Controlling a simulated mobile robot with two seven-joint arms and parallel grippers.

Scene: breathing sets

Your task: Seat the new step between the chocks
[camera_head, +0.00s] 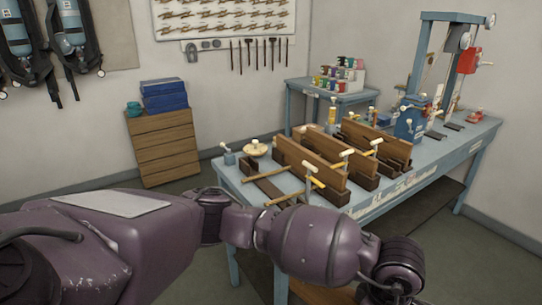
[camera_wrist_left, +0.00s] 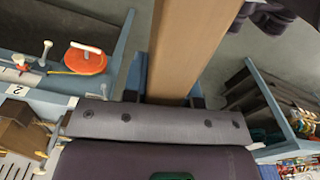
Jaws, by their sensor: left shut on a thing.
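My left gripper (camera_wrist_left: 163,90) is shut on the new step, a plain brown wooden board (camera_wrist_left: 184,45) that runs up out of the left wrist view. In the head view my left arm crosses the bottom of the picture, and its gripper and the board are out of sight. On the blue-grey bench (camera_head: 232,184), several brown boards (camera_head: 312,164) stand on edge among dark wooden chocks (camera_head: 362,181). A low dark strip (camera_head: 268,188) lies at the near left of them. I cannot tell which chocks bound the free place. My right gripper is not in view.
T-handled clamps (camera_head: 308,180) stick up and out around the boards. A round wooden piece (camera_head: 255,148) sits at the bench's left corner. A blue vise (camera_head: 409,118) and a tall frame stand at the far end. An orange disc (camera_wrist_left: 86,58) shows in the wrist view.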

